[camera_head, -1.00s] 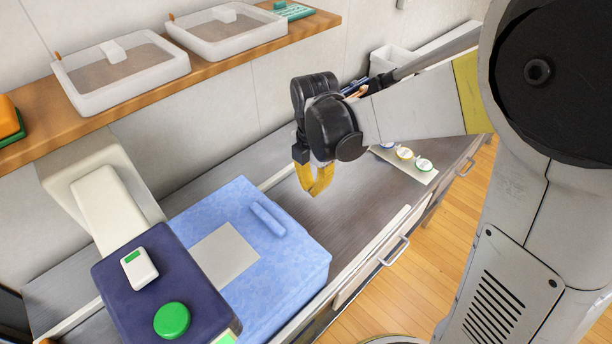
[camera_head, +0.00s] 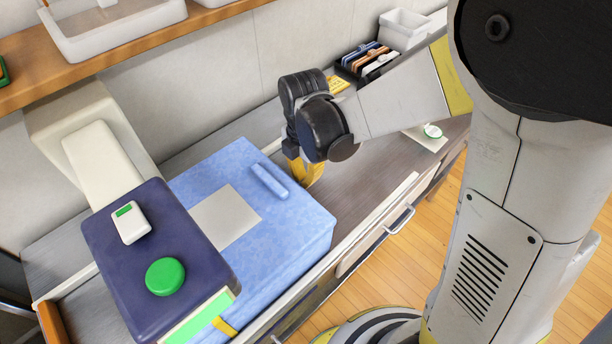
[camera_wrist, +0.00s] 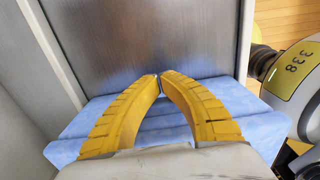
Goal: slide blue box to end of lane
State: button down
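The large light-blue box (camera_head: 300,222) sits on the grey lane, with a raised bar (camera_head: 270,181) and a grey patch on its top. My gripper (camera_head: 308,180) is at the box's right-hand end in the head view, its yellow fingers pointing down close to the box's edge. In the wrist view my gripper (camera_wrist: 159,77) has its fingertips together with nothing between them. The blue box (camera_wrist: 80,122) shows below and beside the fingers there. I cannot tell whether the fingers touch it. The grey lane (camera_head: 368,178) extends right of the box.
A dark-blue unit (camera_head: 190,230) with a green button (camera_head: 165,276) overhangs the box's left part. A wooden shelf (camera_head: 110,75) with white trays runs along the wall. Black holders (camera_head: 370,60) and a white bin (camera_head: 403,27) stand at the lane's far end. A drawer handle (camera_head: 400,220) projects at the front.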

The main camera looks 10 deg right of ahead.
jog(key=s+a, duration=0.3)
jog(key=a, duration=0.2)
jog(key=s+a, duration=0.4)
jog(key=a, duration=0.2)
jog(key=s+a, duration=0.4)
jog(key=a, duration=0.1)
jog(key=shift+a, duration=0.15)
